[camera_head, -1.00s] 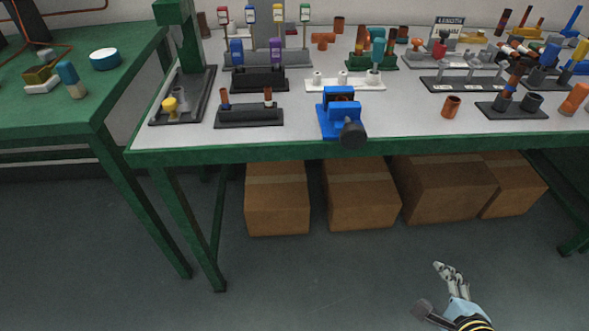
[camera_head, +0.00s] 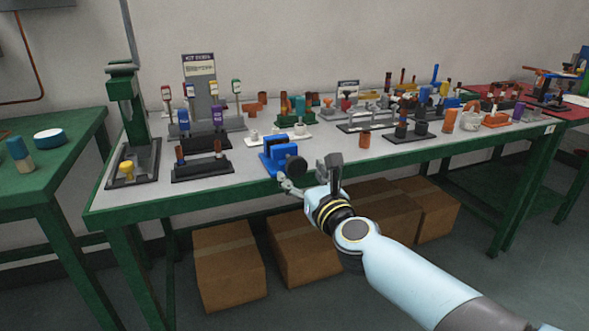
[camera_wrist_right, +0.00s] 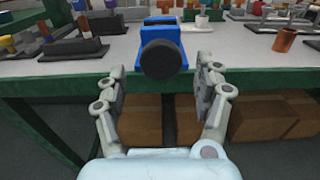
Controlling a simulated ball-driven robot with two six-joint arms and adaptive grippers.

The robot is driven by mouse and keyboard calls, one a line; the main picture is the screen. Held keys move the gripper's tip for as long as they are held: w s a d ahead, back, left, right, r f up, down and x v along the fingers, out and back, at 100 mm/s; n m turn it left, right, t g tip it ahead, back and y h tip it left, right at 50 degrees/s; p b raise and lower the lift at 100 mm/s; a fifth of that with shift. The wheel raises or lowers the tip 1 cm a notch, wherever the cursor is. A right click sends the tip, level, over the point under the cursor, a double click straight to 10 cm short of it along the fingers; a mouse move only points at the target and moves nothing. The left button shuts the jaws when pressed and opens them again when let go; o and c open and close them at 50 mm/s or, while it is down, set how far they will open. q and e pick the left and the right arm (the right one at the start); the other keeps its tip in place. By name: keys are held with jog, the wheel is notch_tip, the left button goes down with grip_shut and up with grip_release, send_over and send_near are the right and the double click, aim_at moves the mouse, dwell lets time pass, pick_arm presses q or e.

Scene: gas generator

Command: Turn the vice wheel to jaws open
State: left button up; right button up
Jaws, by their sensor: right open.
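The blue vice (camera_head: 279,153) sits at the front edge of the green-framed workbench (camera_head: 200,198). Its dark round wheel (camera_head: 296,167) faces out over the edge. In the right wrist view the vice (camera_wrist_right: 165,30) stands straight ahead, with the wheel (camera_wrist_right: 163,60) between and beyond my fingers. My right gripper (camera_head: 307,175) is open and empty, just in front of the wheel and apart from it as far as I can tell. In the right wrist view its two fingers (camera_wrist_right: 160,75) are spread wide on either side. How far open the vice jaws stand is unclear. My left gripper is out of view.
Racks with fittings (camera_head: 202,168) stand left of the vice, and a copper piece (camera_head: 365,139) stands to its right. The bench's green front edge runs just below the wheel. Cardboard boxes (camera_head: 228,265) sit under the bench. A second green table (camera_head: 50,175) is at left.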

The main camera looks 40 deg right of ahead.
aim_at(298, 170)
jog(key=x, duration=0.3)
jog(key=shift+w+d, duration=0.15)
jog(key=shift+w, duration=0.3)
jog(key=shift+c, duration=1)
jog(key=c, duration=0.7)
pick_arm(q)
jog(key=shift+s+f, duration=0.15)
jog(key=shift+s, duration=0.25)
pick_arm(e)
jog(key=shift+c, duration=1.3)
